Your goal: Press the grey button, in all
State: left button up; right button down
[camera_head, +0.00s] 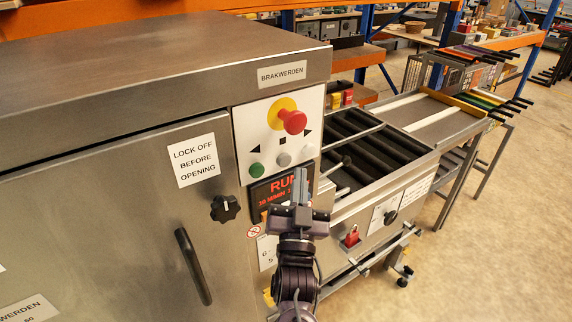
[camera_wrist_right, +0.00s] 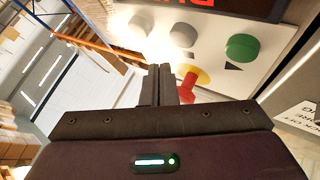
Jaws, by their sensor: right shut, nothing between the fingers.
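The grey button (camera_head: 283,159) sits on the white control panel (camera_head: 262,129), between a green button (camera_head: 256,170) and a white button (camera_head: 307,150). In the right wrist view the grey button (camera_wrist_right: 183,33) is beyond and slightly right of my fingertips. My right gripper (camera_head: 300,172) is shut and empty, its fingers pointing up just below the grey and white buttons in the head view. The shut fingers also show in the right wrist view (camera_wrist_right: 160,70). They appear apart from the grey button. My left gripper is out of view.
A red emergency stop (camera_head: 293,121) on a yellow base juts out above the buttons. A red RUN display (camera_head: 285,188) is below the panel. The steel cabinet with a black door handle (camera_head: 193,266) stands left; a roller conveyor (camera_head: 352,150) extends right.

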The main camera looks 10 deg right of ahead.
aim_at(290, 156)
jog(key=shift+w+a, duration=0.3)
jog(key=shift+w, duration=0.55)
dwell(1.5)
jog(key=shift+w+a+b, duration=0.15)
jog(key=shift+w+b, duration=0.15)
jog(key=shift+w, duration=0.1)
jog(key=shift+w+a, duration=0.15)
jog(key=shift+w, duration=0.3)
dwell(0.6)
dwell(0.4)
jog(key=shift+s+d, duration=0.3)
jog(key=shift+s, duration=0.6)
jog(key=s, duration=0.1)
jog(key=s+d+p, duration=0.1)
jog(key=s, duration=0.2)
jog(key=shift+s+d+p, duration=0.3)
jog(key=shift+d+p, duration=0.05)
jog(key=shift+p, duration=0.05)
